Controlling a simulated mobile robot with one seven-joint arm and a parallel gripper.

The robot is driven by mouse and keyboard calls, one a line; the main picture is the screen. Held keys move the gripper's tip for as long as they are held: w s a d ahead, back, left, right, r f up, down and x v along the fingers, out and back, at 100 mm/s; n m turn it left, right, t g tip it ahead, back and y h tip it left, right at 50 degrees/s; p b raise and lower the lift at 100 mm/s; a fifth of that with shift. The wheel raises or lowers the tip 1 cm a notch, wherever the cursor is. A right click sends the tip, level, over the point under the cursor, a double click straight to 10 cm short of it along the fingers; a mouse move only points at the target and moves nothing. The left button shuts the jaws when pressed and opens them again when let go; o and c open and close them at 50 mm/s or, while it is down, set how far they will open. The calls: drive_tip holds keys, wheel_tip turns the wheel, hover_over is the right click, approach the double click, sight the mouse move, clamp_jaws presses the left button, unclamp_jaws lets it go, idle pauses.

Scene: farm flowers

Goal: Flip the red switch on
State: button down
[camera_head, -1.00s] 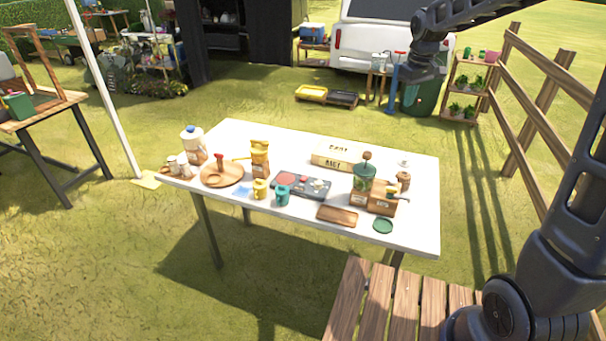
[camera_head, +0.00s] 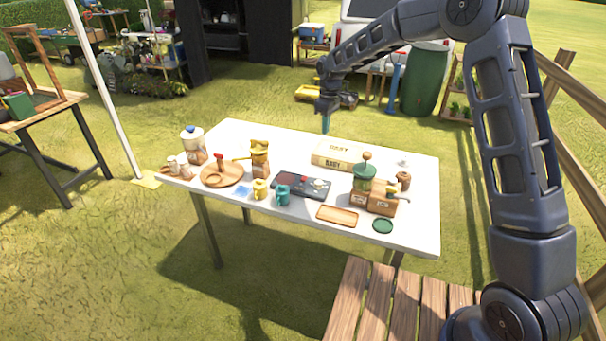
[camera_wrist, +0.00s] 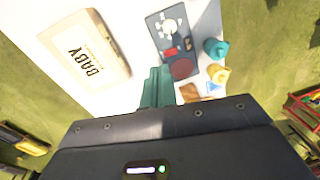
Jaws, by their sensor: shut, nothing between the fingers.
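A dark grey panel (camera_head: 317,195) lies on the white table in the head view, with a red round disc and small controls on top. It also shows in the wrist view (camera_wrist: 156,33), with a white dial, a red disc (camera_wrist: 182,69) and a small red part (camera_wrist: 171,52) that looks like the red switch. Its on or off position is too small to tell. My gripper (camera_head: 326,128) is shut and empty, pointing down above the table's back edge, behind the panel and apart from it. Its teal fingers (camera_wrist: 157,85) show together in the wrist view.
The table's back middle is clear.

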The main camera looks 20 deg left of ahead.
drive_tip(key=n, duration=0.2)
hover_over(303, 180)
drive_tip(key=w, duration=0.3)
wheel_tip(303, 180, down, 6)
drive_tip(key=shift+a+f+g, duration=0.15)
drive_tip(key=shift+g, duration=0.15)
drive_tip(key=shift+f, duration=0.15)
drive_tip(key=f, duration=0.4)
drive_tip(key=s+f, duration=0.1)
drive_tip(key=f, duration=0.4)
drive_tip(key=s+f, duration=0.1)
drive_tip(key=f, duration=0.3)
drive_tip(key=shift+s+f, duration=0.1)
drive_tip(key=shift+f, duration=0.2)
